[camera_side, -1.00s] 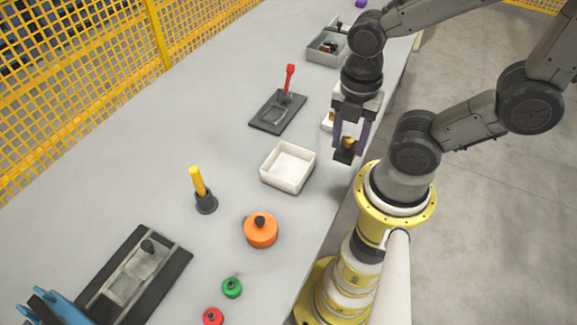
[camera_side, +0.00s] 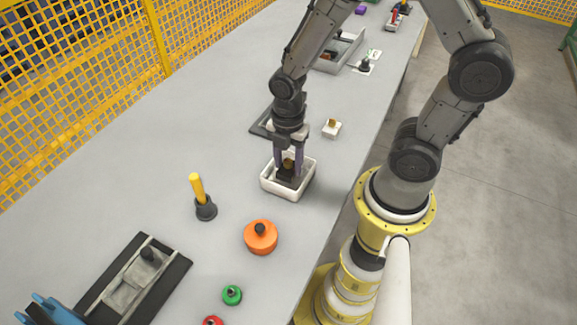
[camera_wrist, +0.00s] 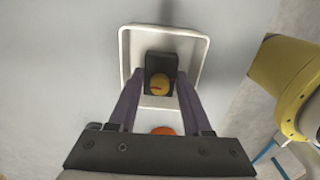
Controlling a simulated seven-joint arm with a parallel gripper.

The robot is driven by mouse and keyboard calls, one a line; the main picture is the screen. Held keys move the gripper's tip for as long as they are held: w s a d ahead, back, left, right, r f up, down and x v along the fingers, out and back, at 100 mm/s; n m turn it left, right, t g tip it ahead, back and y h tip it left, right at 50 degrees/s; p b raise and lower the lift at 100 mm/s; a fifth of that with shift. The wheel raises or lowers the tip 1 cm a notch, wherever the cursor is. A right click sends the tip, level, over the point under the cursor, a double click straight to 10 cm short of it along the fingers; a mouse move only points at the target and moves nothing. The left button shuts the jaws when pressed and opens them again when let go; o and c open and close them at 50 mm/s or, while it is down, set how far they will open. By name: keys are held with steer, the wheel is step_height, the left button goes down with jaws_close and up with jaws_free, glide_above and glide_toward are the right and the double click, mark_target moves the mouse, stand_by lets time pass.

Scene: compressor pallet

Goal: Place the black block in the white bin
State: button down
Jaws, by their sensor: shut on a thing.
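The white bin (camera_side: 288,191) stands on the grey table near the middle of the side view. It also shows in the wrist view (camera_wrist: 125,50), under my gripper. My gripper (camera_side: 288,170) is over the bin with its fingers pointing down. It is shut on the black block (camera_wrist: 158,63), which has a round yellow-brown part on it. In the side view the black block (camera_side: 287,180) is within the bin's outline, low between the fingers. I cannot tell whether it touches the bin floor.
An orange round knob piece (camera_side: 261,238) and a yellow stick in a dark holder (camera_side: 198,190) stand nearby. A grey tray (camera_side: 340,50) is farther back. Green (camera_side: 232,295) and red (camera_side: 213,321) buttons are at the front.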

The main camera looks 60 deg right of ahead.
steer(key=shift+f, duration=0.95)
steer(key=shift+f, duration=0.2)
steer(key=shift+c, duration=1.7)
jaws_free()
steer(key=shift+r, duration=0.1)
step_height(320, 180, up, 12)
steer(key=shift+r, duration=0.1)
steer(key=s+r+m+t, duration=0.2)
steer(key=s+r+m, duration=0.2)
steer(key=m, duration=0.5)
steer(key=s+r+m+t, duration=0.3)
steer(key=s+r+m, duration=0.1)
steer(key=r+m, duration=0.4)
steer(key=shift+s+d+r+m+t, duration=0.15)
steer(key=shift+s+d+m+t, duration=0.25)
steer(key=shift+m, duration=0.2)
